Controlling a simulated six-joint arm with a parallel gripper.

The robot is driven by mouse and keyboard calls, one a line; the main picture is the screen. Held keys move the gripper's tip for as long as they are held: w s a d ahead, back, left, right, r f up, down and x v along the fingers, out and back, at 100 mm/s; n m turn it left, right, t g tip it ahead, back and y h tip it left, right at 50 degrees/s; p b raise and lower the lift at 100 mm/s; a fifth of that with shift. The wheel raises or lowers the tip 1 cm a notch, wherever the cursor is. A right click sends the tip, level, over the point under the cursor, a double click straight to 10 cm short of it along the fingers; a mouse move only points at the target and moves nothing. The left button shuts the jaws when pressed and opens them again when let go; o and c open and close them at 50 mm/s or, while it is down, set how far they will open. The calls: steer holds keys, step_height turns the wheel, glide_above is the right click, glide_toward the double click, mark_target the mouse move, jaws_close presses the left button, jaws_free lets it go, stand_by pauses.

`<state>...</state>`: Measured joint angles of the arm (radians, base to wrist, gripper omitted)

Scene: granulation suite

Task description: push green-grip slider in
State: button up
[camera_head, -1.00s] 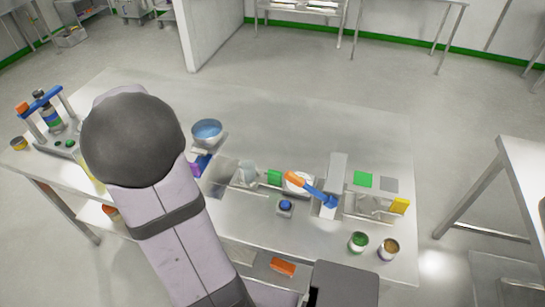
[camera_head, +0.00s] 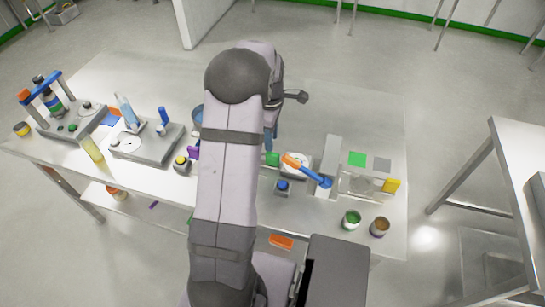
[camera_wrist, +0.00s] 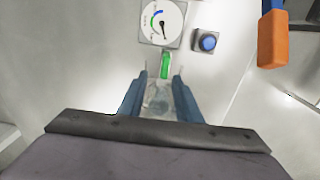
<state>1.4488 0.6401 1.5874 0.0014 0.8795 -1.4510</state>
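The green grip (camera_head: 272,159) of the slider shows just left of a white round dial (camera_head: 295,172) in the head view. In the wrist view the green grip (camera_wrist: 165,65) is upright in the picture, just below the dial (camera_wrist: 162,22). My gripper (camera_wrist: 161,77) points down at the slider, its two blue fingers apart. The green grip appears just beyond the fingertips, and a clear, glassy part (camera_wrist: 158,99) shows between the fingers. I cannot tell whether anything touches. In the head view my arm hides most of the gripper and the slider's left side.
A blue button (camera_wrist: 207,41) sits right of the dial. A green jar (camera_head: 351,219) and a brown jar (camera_head: 379,227) stand near the front edge. The table's back right is clear.

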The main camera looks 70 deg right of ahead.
mark_target(272, 155)
steer(key=shift+s+a+f, duration=0.25)
steer(key=shift+s+a, duration=0.1)
steer(key=shift+a, duration=0.05)
steer(key=shift+f+p, duration=1.15)
steer(key=shift+f, duration=2.5)
jaws_close()
